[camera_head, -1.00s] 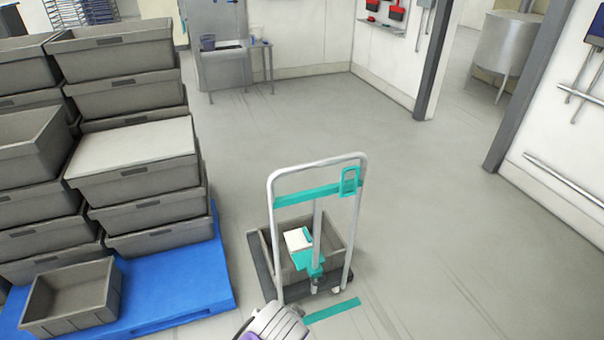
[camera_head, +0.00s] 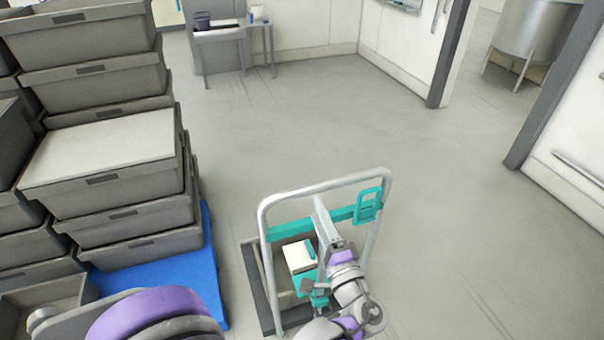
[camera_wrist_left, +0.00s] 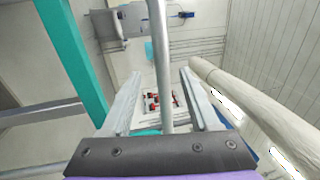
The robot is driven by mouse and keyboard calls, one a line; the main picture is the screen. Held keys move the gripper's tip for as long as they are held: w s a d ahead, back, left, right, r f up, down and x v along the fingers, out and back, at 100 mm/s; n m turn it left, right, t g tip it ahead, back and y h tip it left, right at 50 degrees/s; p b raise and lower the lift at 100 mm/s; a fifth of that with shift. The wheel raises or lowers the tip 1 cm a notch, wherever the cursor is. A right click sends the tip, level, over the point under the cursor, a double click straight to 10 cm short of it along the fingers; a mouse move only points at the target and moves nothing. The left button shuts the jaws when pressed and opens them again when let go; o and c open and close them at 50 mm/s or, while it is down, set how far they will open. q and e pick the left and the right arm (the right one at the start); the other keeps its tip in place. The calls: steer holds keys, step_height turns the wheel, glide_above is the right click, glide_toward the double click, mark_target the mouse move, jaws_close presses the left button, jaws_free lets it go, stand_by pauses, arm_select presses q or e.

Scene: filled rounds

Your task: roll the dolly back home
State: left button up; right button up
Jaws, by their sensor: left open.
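The dolly (camera_head: 262,215) stands on the floor ahead, with a tall grey tube handle and a teal crossbar. A grey crate (camera_head: 283,262) sits on its deck, with a white item (camera_head: 298,255) in it. My left gripper (camera_head: 319,203) is at the handle, its fingers over the crossbar and near the top tube. In the left wrist view its fingers (camera_wrist_left: 160,75) are apart. The grey tube (camera_wrist_left: 158,45) shows between them and the teal crossbar (camera_wrist_left: 75,55) to the left. My arm hides the dolly's near right part. My right gripper is not in view.
Stacked grey crates (camera_head: 110,200) stand on a blue pallet (camera_head: 207,265) close to the dolly's left. A grey post (camera_head: 452,55) and walls bound the right side. The floor (camera_head: 400,160) behind and right of the dolly is clear.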

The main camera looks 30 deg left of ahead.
arm_select(q)
steer(key=x, duration=1)
steer(key=shift+a+r+p, duration=0.2)
steer(key=shift+r+p, duration=0.05)
steer(key=shift+p, duration=0.2)
jaws_close()
stand_by(0.8)
